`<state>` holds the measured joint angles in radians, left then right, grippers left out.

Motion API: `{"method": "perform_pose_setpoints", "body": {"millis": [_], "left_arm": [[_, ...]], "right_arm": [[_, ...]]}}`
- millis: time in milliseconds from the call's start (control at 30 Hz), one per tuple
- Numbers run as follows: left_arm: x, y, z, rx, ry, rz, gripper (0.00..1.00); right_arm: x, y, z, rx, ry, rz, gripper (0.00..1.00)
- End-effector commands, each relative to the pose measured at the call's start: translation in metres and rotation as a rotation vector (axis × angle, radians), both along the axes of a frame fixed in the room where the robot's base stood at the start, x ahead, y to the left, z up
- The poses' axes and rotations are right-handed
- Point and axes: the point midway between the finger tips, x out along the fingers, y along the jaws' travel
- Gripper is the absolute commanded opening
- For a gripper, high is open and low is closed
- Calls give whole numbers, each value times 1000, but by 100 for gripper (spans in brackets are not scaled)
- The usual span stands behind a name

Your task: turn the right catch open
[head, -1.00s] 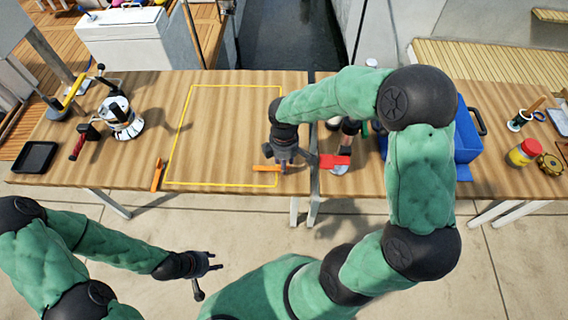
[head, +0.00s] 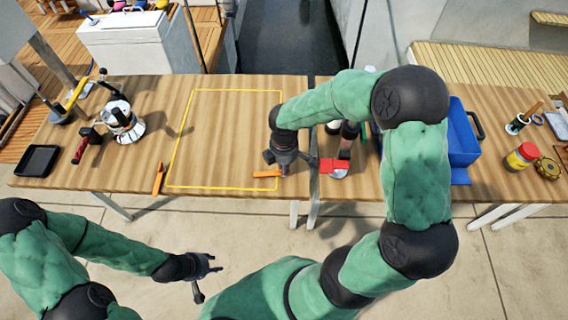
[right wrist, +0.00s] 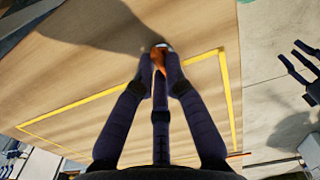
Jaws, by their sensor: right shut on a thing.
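The right catch is an orange lever (head: 266,174) at the front edge of the table, by the yellow outline's near right corner. It lies roughly sideways in the head view. My right gripper (head: 283,170) is down at its right end. In the right wrist view the fingers (right wrist: 160,62) close around a small orange piece (right wrist: 158,57), mostly hidden between them. Another orange catch (head: 158,178) stands at the outline's left side, pointing away from me. My left gripper (head: 208,272) is open and empty, low in front of the table.
A red block (head: 333,165) lies just right of my right gripper, near a dark-handled tool. A blue bin (head: 462,140) stands further right. A moka pot (head: 123,122) and black tray (head: 37,160) are at the left.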

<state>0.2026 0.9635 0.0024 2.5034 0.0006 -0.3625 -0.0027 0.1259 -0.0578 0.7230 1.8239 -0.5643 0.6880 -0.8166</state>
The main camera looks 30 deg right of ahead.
Motion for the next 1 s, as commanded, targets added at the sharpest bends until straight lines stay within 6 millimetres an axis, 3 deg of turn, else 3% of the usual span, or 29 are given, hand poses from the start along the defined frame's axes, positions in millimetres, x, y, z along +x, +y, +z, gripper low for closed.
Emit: {"method": "perform_pose_setpoints", "body": {"millis": [300,333,400,767,1000], "left_arm": [[0,0,1,0,0,0,40],[0,0,1,0,0,0,40],[0,0,1,0,0,0,40],[0,0,1,0,0,0,40],[0,0,1,0,0,0,40]], "right_arm": [[0,-1,0,-1,-1,17,0],[0,0,0,-1,0,16,21],[0,0,0,-1,0,16,37],[0,0,2,0,-1,15,37],[1,0,32,-1,-5,16,37]]}}
